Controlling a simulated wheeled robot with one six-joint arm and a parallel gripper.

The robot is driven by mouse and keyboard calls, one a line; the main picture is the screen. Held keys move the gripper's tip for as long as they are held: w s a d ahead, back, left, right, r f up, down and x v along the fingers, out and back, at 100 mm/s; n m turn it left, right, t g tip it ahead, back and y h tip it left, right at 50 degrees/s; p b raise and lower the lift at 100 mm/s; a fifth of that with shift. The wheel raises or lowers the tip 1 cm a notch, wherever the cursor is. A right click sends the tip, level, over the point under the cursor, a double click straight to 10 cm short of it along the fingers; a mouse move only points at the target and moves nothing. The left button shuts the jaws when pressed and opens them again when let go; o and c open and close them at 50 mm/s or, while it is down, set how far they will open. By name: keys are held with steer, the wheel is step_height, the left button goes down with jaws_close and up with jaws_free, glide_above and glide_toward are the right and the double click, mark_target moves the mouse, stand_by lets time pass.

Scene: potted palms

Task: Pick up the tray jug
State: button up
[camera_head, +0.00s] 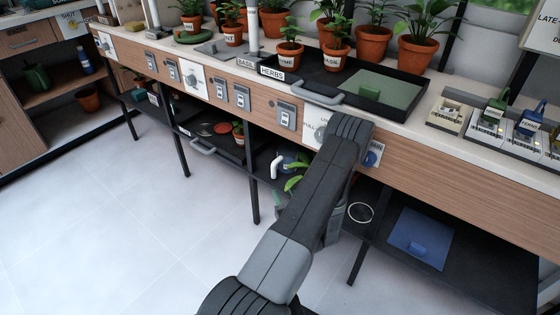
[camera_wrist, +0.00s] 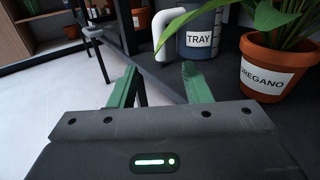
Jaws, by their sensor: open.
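The jug labelled TRAY (camera_wrist: 200,38) is a grey cylinder in the wrist view, at the upper middle. Its white curved handle (camera_wrist: 163,32) is on its left side. In the head view the white handle (camera_head: 277,168) shows on the shelf under the bench, with much of the jug hidden. My gripper (camera_wrist: 160,86) is open and empty, its two green fingers apart. It points toward the jug from the near side, with a gap between; the right finger lies below the jug in the picture. My arm hides most of the gripper in the head view.
A terracotta pot labelled OREGANO (camera_wrist: 268,72) stands close right of the jug, its leaves hanging above. A table leg rises at left in the wrist view. The bench front (camera_head: 250,105) overhangs the shelf. A blue mat (camera_head: 420,235) lies on the shelf to the right.

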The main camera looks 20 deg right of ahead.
mark_target(275, 172)
steer(key=w, duration=0.4)
steer(key=w+b, duration=0.1)
steer(key=w, duration=0.1)
steer(key=shift+w+a, duration=0.2)
steer(key=shift+a, duration=0.1)
steer(key=shift+w+a+r+b, duration=0.1)
steer(key=shift+w+b, duration=0.45)
steer(key=shift+w, duration=1)
steer(key=shift+w+a+r+b, duration=0.1)
steer(key=shift+w+b, duration=0.4)
steer(key=shift+w, duration=1.05)
jaws_close()
